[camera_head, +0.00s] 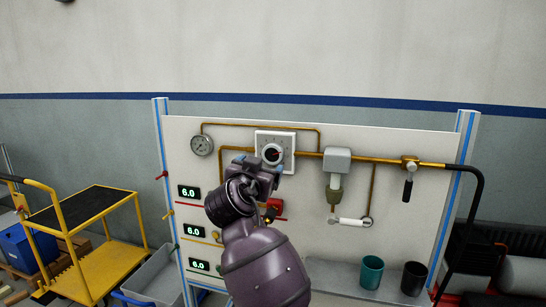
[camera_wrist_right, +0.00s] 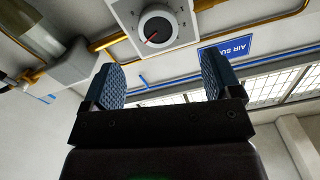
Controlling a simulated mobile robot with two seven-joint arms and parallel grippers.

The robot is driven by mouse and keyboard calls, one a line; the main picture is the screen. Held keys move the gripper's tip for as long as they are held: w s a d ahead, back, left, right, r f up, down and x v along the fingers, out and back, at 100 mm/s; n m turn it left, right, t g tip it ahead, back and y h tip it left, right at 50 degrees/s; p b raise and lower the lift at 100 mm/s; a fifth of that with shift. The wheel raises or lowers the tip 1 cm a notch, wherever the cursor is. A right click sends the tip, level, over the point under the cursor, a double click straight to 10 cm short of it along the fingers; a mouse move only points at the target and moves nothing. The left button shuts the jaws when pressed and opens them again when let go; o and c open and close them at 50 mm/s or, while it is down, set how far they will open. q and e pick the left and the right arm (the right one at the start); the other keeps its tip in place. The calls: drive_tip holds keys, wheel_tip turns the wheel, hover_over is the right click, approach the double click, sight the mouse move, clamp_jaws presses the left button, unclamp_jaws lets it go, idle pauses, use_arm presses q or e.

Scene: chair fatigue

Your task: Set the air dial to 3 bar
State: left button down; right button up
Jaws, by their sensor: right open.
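The air dial (camera_head: 272,153) is a round dark knob on a white square plate, high on the white panel. In the right wrist view the dial (camera_wrist_right: 157,26) shows at the top, with a red pointer towards its lower left; I cannot read its scale. My right gripper (camera_head: 264,163) is just in front of and below the dial in the head view. Its two blue fingers are apart and empty in the wrist view (camera_wrist_right: 163,78); the dial appears beyond their tips, not between them. My left gripper is out of view.
A round gauge (camera_head: 202,145) is left of the dial; its reading is too small. Three displays, one of them (camera_head: 189,192) at the left, read 6.0. A grey valve box (camera_head: 337,160) and brass pipes stand right of the dial. Two cups (camera_head: 371,272) sit on the shelf below.

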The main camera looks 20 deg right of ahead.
sight(271, 157)
drive_tip(key=x, duration=0.9)
drive_tip(key=shift+w+d+f+b, duration=0.1)
drive_tip(key=shift+w+d+b, duration=0.1)
drive_tip(key=shift+d+b, duration=0.1)
drive_tip(key=shift+w+d, duration=0.25)
drive_tip(key=shift+w, duration=0.2)
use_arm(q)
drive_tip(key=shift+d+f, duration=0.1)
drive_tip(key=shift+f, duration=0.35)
use_arm(e)
drive_tip(key=shift+d, duration=0.1)
drive_tip(key=c, duration=0.9)
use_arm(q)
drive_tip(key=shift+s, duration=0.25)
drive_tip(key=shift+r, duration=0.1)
